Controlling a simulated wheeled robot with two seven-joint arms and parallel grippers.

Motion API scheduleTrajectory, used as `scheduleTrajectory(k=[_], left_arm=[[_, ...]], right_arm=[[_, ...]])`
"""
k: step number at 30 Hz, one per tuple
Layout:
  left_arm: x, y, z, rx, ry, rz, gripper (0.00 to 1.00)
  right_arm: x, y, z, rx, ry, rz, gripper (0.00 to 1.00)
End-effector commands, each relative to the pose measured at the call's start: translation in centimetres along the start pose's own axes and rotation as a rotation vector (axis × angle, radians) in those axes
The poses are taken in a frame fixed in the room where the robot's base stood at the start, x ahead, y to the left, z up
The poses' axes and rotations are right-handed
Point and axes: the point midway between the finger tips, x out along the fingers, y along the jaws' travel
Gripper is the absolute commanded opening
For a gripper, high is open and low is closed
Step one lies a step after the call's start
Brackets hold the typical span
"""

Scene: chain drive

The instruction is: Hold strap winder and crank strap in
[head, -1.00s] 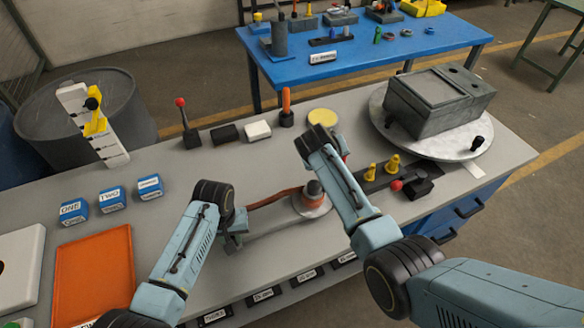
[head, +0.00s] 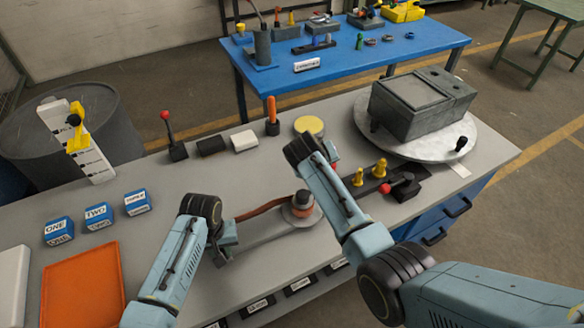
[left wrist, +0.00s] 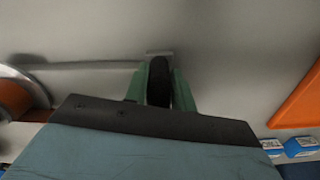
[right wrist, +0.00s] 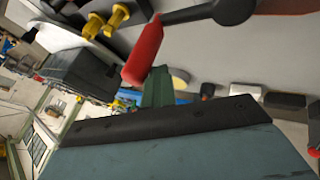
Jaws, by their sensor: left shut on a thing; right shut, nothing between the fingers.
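The strap winder is a long grey bar (head: 270,234) with a round drum (head: 301,205) at its right end. A brown-orange strap (head: 258,211) runs left from the drum along the bar. My left gripper (head: 228,240) is shut on the winder's dark handle (left wrist: 158,82) at the bar's left end. The right wrist view shows the crank's red grip (right wrist: 143,52) on a dark arm that leads to a round hub. My right gripper (right wrist: 156,86) is shut and empty close to this grip; I cannot tell if they touch. My right forearm partly hides the crank in the head view.
Yellow pegs (head: 379,168) and a red-knobbed lever (head: 400,186) stand right of my right arm. A grey box (head: 421,103) sits on a round turntable (head: 362,128). Blue blocks (head: 97,216) and an orange mat (head: 82,285) lie at left.

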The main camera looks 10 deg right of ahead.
Motion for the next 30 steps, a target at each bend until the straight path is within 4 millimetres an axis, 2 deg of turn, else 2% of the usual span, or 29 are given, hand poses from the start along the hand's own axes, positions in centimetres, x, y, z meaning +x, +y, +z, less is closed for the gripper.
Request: scheduleTrajectory(k=[1, 5, 15, 21, 26, 30], left_arm=[[0.5, -0.6, 0.4, -0.001, -0.014, -0.016, 0.00], [0.4, -0.6, 0.4, -0.001, -0.013, -0.015, 0.00], [0.4, -0.4, 0.3, 0.001, -0.011, -0.011, 0.00], [0.3, -0.3, 0.3, 0.002, -0.010, -0.010, 0.00], [0.3, -0.2, 0.3, 0.003, -0.009, -0.008, 0.00], [0.3, -0.2, 0.3, 0.003, -0.009, -0.008, 0.00]], right_arm=[[-0.4, 0.2, -0.1, 0.001, 0.002, 0.004, 0.00], [-2.1, -0.1, 0.0, 0.003, 0.004, -0.002, 0.00], [-8.6, -0.3, -0.1, 0.001, 0.006, -0.008, 0.00], [-11.1, -0.4, -0.1, 0.000, 0.004, -0.009, 0.00], [-11.2, -0.2, 0.0, -0.030, -0.008, -0.023, 0.21], [-9.4, 0.3, 0.3, -0.155, -0.051, -0.094, 0.39]])
